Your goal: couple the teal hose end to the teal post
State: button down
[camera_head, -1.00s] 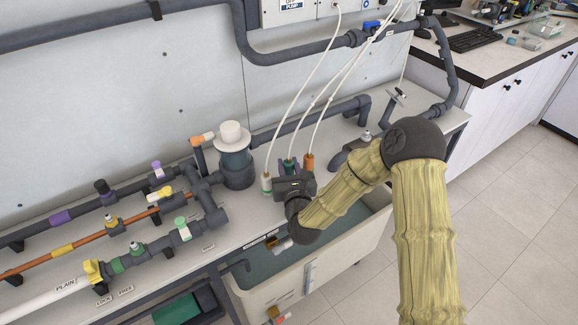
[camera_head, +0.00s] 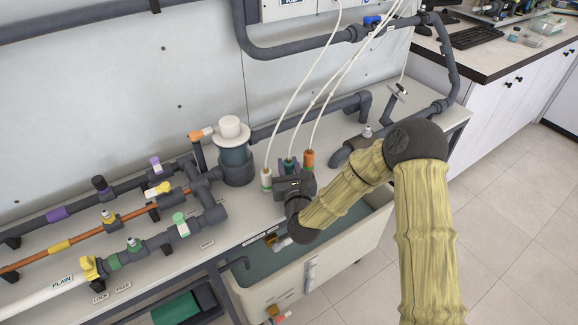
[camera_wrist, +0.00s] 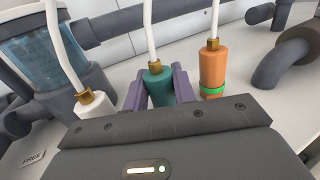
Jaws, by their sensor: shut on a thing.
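The teal hose end (camera_wrist: 160,88) is a teal cylinder with a brass fitting and a white hose rising from it. My gripper (camera_wrist: 158,84) is shut on it, one finger on each side. In the head view the teal hose end (camera_head: 289,166) shows just behind my gripper (camera_head: 291,178), between the other two hose ends. Its lower end is hidden by my gripper in both views. The teal post cannot be made out, so I cannot tell whether the two touch.
A white hose end (camera_head: 266,180) stands to the left and an orange hose end (camera_head: 308,159) to the right, both close by. A clear-walled reservoir (camera_head: 235,165) is further left. A water tub (camera_head: 255,300) lies below the bench edge. Grey pipes run behind.

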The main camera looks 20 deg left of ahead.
jog(key=shift+f, duration=0.15)
jog(key=c, duration=1.1)
grip_release()
jog(key=shift+o, duration=0.2)
jog(key=shift+d, duration=0.1)
